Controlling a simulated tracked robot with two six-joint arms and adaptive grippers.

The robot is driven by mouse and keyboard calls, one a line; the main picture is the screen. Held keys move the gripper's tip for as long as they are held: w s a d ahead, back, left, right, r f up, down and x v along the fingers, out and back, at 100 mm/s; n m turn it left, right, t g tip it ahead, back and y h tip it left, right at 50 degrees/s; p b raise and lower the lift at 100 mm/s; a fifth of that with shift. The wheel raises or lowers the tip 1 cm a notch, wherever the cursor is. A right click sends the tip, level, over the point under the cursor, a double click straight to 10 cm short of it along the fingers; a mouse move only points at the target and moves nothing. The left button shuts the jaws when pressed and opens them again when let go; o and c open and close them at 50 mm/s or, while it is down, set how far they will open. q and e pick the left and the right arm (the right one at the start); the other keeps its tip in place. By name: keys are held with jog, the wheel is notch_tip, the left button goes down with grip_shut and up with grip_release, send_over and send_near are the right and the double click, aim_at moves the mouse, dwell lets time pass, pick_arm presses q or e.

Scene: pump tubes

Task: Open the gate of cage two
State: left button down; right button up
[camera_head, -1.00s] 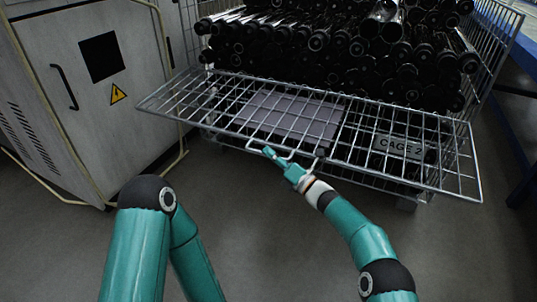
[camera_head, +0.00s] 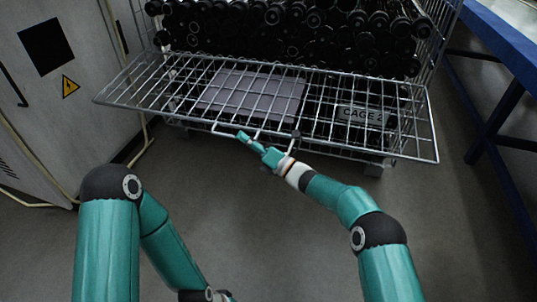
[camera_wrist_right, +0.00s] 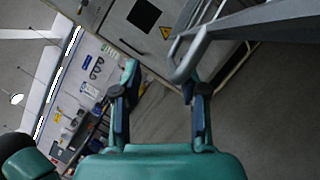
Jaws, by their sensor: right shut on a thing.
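The gate (camera_head: 205,108) of cage two is a wire mesh panel at the front of the cage. It is swung down from the cage front and juts out toward me, about level. A label reading "CAGE 2" (camera_head: 361,115) shows through its mesh. My right gripper (camera_head: 252,144) is at the front edge of the gate, shut on the gate's handle bar (camera_head: 225,131). In the right wrist view the metal bar (camera_wrist_right: 182,70) passes by the fingertips of my right gripper (camera_wrist_right: 160,80). My left arm is bent at the lower left and its gripper is out of the picture.
Black tubes (camera_head: 290,40) are stacked in the cage above the gate. A grey cabinet (camera_head: 70,130) with a warning sign stands to the left. A blue-framed table (camera_head: 500,50) stands to the right. The floor in front of the gate is clear.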

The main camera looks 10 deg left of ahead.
jog(key=v, duration=0.8)
jog(key=shift+d+f, duration=0.1)
